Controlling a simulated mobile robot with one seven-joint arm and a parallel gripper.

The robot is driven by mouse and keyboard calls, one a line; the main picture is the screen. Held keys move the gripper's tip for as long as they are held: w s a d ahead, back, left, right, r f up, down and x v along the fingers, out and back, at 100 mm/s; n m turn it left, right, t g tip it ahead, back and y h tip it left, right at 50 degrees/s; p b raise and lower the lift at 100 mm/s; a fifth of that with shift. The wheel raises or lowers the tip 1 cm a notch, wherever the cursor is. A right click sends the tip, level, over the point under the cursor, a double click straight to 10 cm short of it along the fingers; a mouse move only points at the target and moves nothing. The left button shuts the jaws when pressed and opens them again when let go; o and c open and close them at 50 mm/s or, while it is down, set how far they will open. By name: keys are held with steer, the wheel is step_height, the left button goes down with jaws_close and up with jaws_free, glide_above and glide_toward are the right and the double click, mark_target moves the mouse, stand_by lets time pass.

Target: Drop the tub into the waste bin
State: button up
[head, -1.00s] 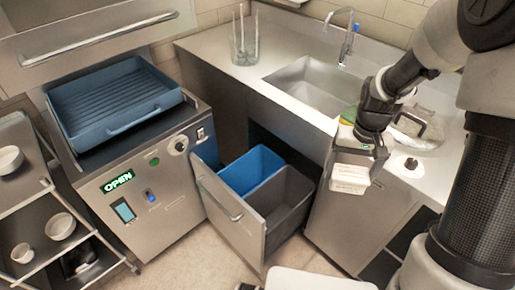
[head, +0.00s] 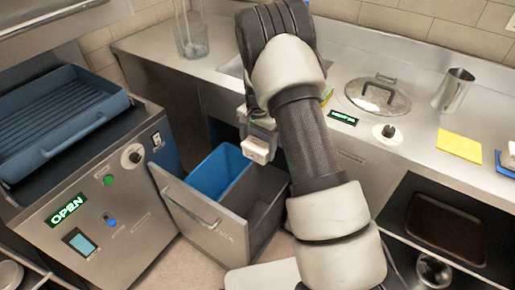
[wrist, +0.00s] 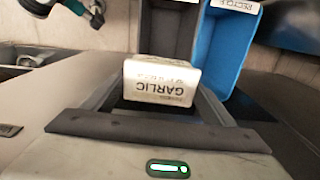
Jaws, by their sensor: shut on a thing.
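The tub (head: 255,150) is small and white. In the wrist view the tub (wrist: 160,84) shows a label reading GARLIC. My gripper (head: 262,132) is shut on it and holds it in the air, above the pulled-out bin drawer. The grey bin (head: 267,205) is the nearer one in the drawer, and the tub appears over the area between it and the blue bin (head: 218,174). In the wrist view the grey bin (wrist: 165,30) lies beyond the tub, with the blue bin (wrist: 225,50), marked RECYCLE, to its right. My arm hides part of the drawer's right side.
The drawer front (head: 200,210) stands out into the floor space. A machine with an OPEN sign (head: 68,210) stands at left. A counter with a pan lid (head: 378,95), metal cup (head: 453,90) and yellow cloth (head: 458,146) runs along the right.

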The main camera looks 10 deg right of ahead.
mark_target(258, 144)
steer(key=shift+f+b, duration=1.6)
steer(key=shift+f, duration=1.1)
steer(key=o, duration=1.4)
steer(key=shift+c, duration=0.2)
step_height(258, 144, up, 18)
steer(key=p, duration=0.3)
steer(key=shift+f, duration=0.25)
